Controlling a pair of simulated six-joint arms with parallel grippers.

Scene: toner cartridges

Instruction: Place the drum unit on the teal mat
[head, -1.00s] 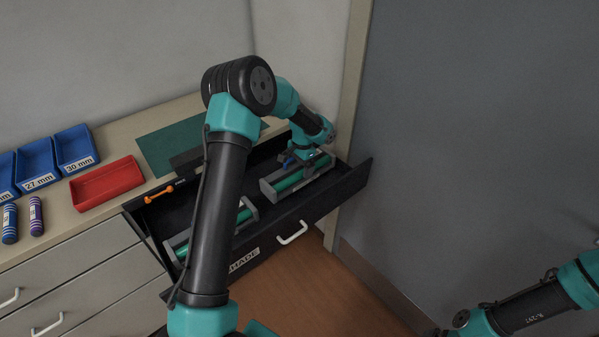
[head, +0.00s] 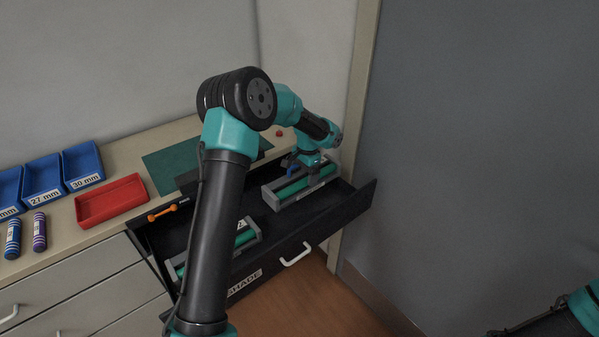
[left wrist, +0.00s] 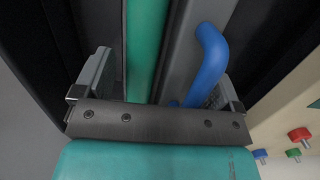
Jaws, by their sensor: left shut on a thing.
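The drum unit (head: 322,178) is a grey frame with a green roller and a blue handle. It is at the right end of the open black drawer and looks slightly raised. My left gripper (head: 308,167) is shut on it from above. In the left wrist view the gripper (left wrist: 158,95) has its fingers on either side of the drum unit (left wrist: 147,45), with the blue handle (left wrist: 208,65) beside one finger. The teal mat (head: 165,166) lies on the counter behind the drawer, partly hidden by my left arm. My right gripper is out of view.
A second green-roller unit (head: 246,237) lies in the drawer (head: 335,218), partly behind my left arm. An orange tool (head: 162,213) is at the drawer's left end. A red tray (head: 110,200) and blue bins (head: 82,163) stand left of the mat. A wall rises at right.

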